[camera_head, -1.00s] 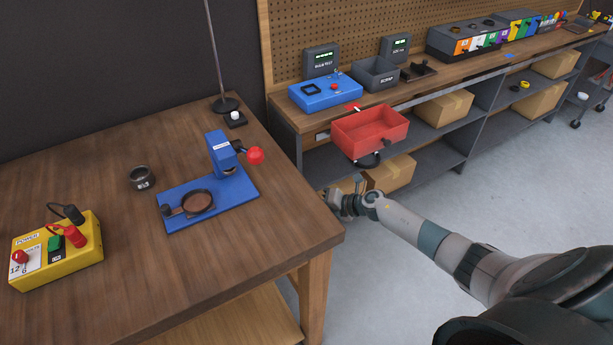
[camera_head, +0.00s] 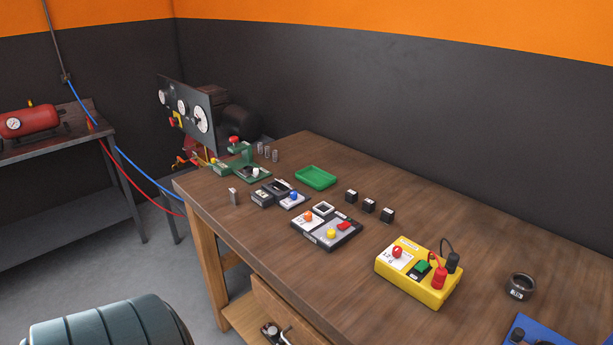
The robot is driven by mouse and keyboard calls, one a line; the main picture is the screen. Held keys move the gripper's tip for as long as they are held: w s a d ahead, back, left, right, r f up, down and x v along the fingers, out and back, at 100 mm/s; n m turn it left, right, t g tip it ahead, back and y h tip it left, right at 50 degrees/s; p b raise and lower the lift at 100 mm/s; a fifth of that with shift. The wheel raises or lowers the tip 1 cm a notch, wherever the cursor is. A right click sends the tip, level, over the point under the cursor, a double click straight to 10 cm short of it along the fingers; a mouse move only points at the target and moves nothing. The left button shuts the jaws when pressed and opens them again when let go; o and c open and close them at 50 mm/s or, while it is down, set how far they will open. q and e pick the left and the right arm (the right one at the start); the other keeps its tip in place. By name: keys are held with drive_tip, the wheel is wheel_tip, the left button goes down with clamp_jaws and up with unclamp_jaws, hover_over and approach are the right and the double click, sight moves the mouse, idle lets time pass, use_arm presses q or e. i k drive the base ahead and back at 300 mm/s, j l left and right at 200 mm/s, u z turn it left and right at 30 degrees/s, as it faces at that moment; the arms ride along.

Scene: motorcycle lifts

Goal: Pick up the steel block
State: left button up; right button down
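A small upright grey block (camera_head: 234,196), which looks like the steel block, stands near the left front edge of the wooden table (camera_head: 330,265). Nothing touches it. My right gripper is out of view.
Behind the block are a green fixture (camera_head: 252,172), several grey cylinders (camera_head: 267,153) and a green tray (camera_head: 315,178). To its right are a dark device (camera_head: 265,194), a button panel (camera_head: 327,230) and a yellow power box (camera_head: 418,272). A gauge panel (camera_head: 188,112) stands beyond the table.

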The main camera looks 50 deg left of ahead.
sight(234, 194)
drive_tip(key=l+u, duration=0.15)
drive_tip(key=u, duration=1.9)
drive_tip(key=i+j+z, duration=0.2)
drive_tip(key=l, duration=0.1)
